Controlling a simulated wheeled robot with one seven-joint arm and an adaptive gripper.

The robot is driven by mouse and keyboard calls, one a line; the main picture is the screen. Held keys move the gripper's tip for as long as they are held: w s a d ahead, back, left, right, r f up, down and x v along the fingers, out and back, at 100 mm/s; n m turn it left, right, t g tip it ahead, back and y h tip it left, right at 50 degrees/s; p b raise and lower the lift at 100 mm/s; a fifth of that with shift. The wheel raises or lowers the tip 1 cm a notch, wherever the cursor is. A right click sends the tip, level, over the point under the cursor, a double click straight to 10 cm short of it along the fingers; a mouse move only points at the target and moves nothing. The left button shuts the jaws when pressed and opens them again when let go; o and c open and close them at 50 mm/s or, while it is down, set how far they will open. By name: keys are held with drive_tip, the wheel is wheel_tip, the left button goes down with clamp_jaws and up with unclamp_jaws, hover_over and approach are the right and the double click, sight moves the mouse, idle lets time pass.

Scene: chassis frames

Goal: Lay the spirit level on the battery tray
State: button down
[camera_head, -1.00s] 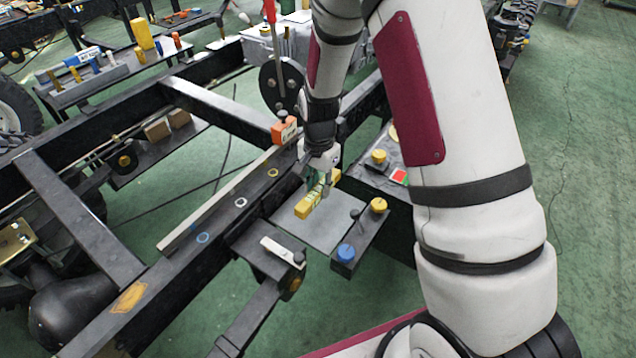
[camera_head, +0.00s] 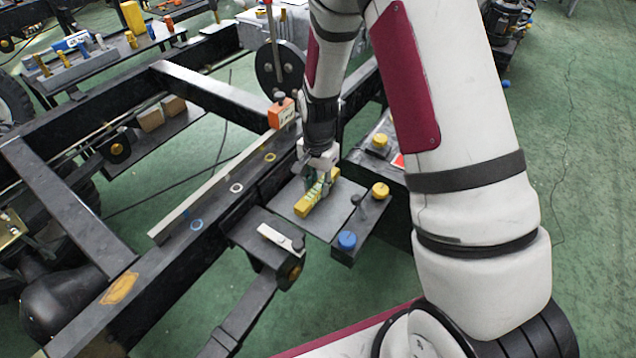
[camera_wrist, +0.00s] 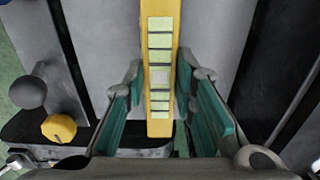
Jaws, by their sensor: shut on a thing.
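The yellow spirit level (camera_head: 313,198), with pale windows along it, is over the grey plate of the battery tray (camera_head: 327,224), lying lengthwise and very close to its surface. I cannot tell for sure whether it touches. My gripper (camera_head: 320,186) points down and is shut on the level. In the wrist view, the teal-padded fingers (camera_wrist: 160,85) stand on either side of the spirit level (camera_wrist: 160,50), with the grey tray plate (camera_wrist: 110,40) behind it. The level's far end runs out of the wrist view.
Beside the tray are a blue knob (camera_head: 347,240), a yellow knob (camera_head: 380,190) and a black knob (camera_wrist: 28,92). A long pale bar (camera_head: 205,196) lies on the chassis rail, by an orange block (camera_head: 281,113). A white-handled item (camera_head: 277,238) lies on a bracket at left.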

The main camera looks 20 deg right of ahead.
sight(318, 186)
drive_tip(key=shift+f+b, duration=0.35)
drive_tip(key=shift+f, duration=0.25)
drive_tip(key=c, duration=1.2)
unclamp_jaws()
drive_tip(key=shift+c, duration=0.2)
drive_tip(key=s+r+n, duration=0.1)
drive_tip(key=s+r, duration=0.3)
drive_tip(key=r, duration=0.7)
drive_tip(key=s+r+n, duration=0.2)
drive_tip(key=s+r, duration=0.1)
drive_tip(key=r, duration=0.8)
drive_tip(key=s+r+n+t, duration=0.1)
drive_tip(key=s+r+n, duration=0.35)
drive_tip(key=s, duration=0.85)
drive_tip(key=s+r+n, duration=0.3)
drive_tip(key=s+r, duration=0.2)
drive_tip(key=s, duration=0.7)
wheel_tip(318, 186, up, 17)
drive_tip(key=t+p, duration=0.3)
drive_tip(key=p, duration=1.3)
drive_tip(key=shift+d, duration=0.15)
